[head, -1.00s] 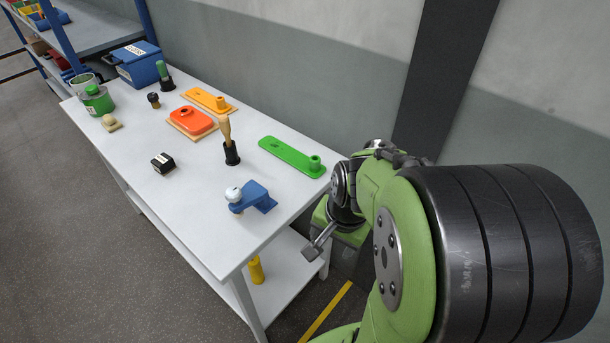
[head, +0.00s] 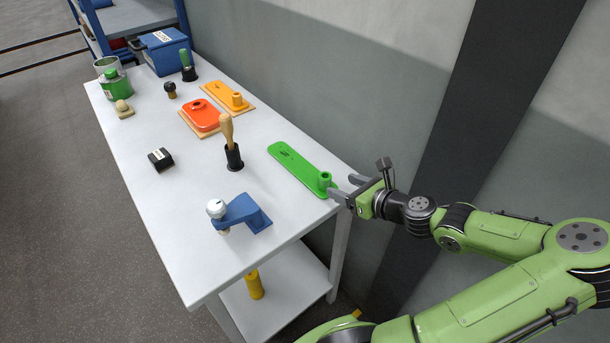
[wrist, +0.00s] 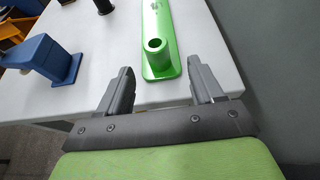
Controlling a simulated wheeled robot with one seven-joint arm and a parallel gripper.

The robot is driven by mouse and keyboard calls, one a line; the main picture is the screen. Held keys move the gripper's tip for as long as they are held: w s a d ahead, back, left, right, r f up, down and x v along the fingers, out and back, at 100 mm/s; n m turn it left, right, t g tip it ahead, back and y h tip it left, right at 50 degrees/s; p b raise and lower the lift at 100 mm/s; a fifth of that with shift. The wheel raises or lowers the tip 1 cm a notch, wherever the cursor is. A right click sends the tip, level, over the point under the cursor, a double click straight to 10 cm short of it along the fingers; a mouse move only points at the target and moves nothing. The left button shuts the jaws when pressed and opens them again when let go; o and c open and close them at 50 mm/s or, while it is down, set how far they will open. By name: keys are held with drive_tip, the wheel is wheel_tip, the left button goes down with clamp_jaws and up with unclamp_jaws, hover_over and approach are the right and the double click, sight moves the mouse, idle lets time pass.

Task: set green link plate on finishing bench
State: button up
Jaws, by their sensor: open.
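The green link plate (head: 298,167) lies flat on the white bench (head: 170,225), near its wall-side edge, with a raised round boss at its near end. In the wrist view the plate (wrist: 162,24) runs away from me, its boss end nearest. My gripper (head: 341,187) is open at the bench's right corner, beside the boss end. In the wrist view the gripper's fingers (wrist: 160,84) stand apart to the left and right of that end, with nothing held between them. Whether the fingers touch the bench cannot be told.
A blue bracket with a white knob (head: 243,213), a wooden-handled tool in a black holder (head: 233,155), a black block (head: 161,159), a red plate (head: 201,115) and an orange plate (head: 226,96) stand on the bench. The wall runs close along its far side.

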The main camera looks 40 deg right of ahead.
sight(330, 181)
drive_tip(key=b+x, duration=0.3)
drive_tip(key=x, duration=0.5)
drive_tip(key=shift+w+a, duration=0.15)
drive_tip(key=shift+w, duration=0.2)
drive_tip(key=shift+s, duration=0.1)
drive_tip(key=c, duration=1.2)
